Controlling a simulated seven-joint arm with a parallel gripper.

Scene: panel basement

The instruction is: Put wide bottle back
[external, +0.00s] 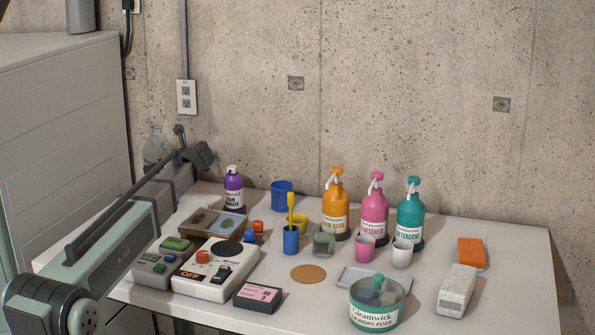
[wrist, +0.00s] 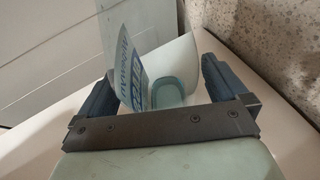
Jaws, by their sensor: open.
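A pale, see-through bottle (external: 156,143) shows at the far left end of the table in the external view, partly hidden behind my arm. In the wrist view, a wide pale bottle (wrist: 184,69) with blue lettering on its label lies between the two dark fingers of my gripper (wrist: 158,85). The fingers are apart, one on each side of it, and I cannot tell if either touches it. In the external view my arm hides the fingers and the bottle's lower part.
Orange (external: 335,211), pink (external: 375,213) and teal (external: 410,213) pump bottles stand along the back. The concrete wall (external: 400,80) is close behind.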

